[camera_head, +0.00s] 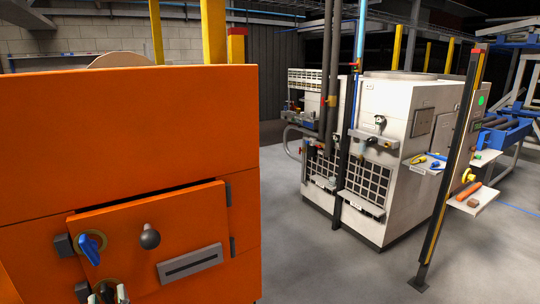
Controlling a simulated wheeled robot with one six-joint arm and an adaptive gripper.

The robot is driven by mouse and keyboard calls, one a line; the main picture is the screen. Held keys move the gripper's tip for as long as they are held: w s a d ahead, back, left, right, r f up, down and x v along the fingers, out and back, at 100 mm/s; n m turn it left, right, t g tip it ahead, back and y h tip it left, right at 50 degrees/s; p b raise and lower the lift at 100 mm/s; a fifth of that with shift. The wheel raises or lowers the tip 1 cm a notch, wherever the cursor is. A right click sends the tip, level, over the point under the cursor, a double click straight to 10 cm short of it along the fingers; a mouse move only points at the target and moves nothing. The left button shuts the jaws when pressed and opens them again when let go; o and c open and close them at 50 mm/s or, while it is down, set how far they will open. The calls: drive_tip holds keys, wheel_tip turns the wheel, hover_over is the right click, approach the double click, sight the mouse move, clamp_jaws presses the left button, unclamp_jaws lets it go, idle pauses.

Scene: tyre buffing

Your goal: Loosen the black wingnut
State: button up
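A dark piece (106,289), which looks like the black wingnut, sits in front of a brass-coloured disc at the bottom edge. Two pale-tipped parts, apparently the fingertips of my gripper (107,296), are on either side of it. The frame cuts off the rest of the gripper. I cannot tell whether the fingers touch the wingnut. A blue wingnut (92,248) on another brass-coloured disc is just above.
A black round knob (150,236) and a grey slotted handle (190,263) are on the door, right of the wingnuts. White machines (405,130), a dark yellow-edged post (450,165) and small shelves (473,198) with tools stand at the right. Grey floor (300,265) is clear between.

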drive_tip(key=shift+s, duration=0.1)
drive_tip(key=shift+v, duration=1.25)
drive_tip(key=shift+m, duration=1.2)
drive_tip(key=shift+x, duration=1.35)
